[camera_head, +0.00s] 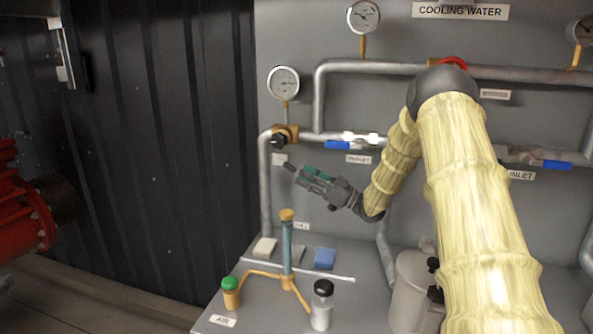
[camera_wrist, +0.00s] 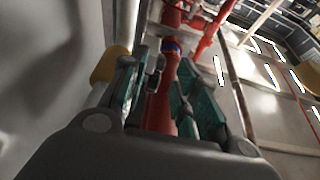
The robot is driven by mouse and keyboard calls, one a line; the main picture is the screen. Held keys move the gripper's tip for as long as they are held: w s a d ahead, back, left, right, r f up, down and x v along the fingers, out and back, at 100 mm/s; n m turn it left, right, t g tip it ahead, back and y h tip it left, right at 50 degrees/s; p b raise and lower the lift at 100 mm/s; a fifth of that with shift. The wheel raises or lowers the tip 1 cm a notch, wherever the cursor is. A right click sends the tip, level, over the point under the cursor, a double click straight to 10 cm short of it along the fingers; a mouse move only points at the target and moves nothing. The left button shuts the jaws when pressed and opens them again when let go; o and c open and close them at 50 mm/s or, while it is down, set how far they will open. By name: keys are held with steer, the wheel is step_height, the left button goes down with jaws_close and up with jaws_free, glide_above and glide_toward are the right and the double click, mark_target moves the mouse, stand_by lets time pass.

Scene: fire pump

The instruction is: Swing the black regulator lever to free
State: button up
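The black regulator lever (camera_head: 279,141) sits at the brass regulator (camera_head: 288,131) on the panel, below the left gauge. My gripper (camera_head: 297,175) is below and slightly right of it in the head view, apart from it in the picture, pointing up and left. In the wrist view its teal-padded fingers (camera_wrist: 168,85) stand apart with an empty gap. A yellow-brown rounded part (camera_wrist: 109,64) shows beside the left finger; I cannot tell for sure what it is. The lever is not clearly recognisable in the wrist view.
Grey pipes (camera_head: 318,97) and a blue-handled valve (camera_head: 338,145) lie close by on the panel. Below stand a blue post with a brass cap (camera_head: 287,214), a green-topped knob (camera_head: 230,284) and a black-topped cylinder (camera_head: 322,302). Red machinery (camera_head: 22,205) stands at the far left.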

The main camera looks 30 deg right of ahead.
mark_target(286, 165)
steer(key=shift+p+x, duration=0.3)
steer(key=shift+x, duration=1.55)
jaws_close()
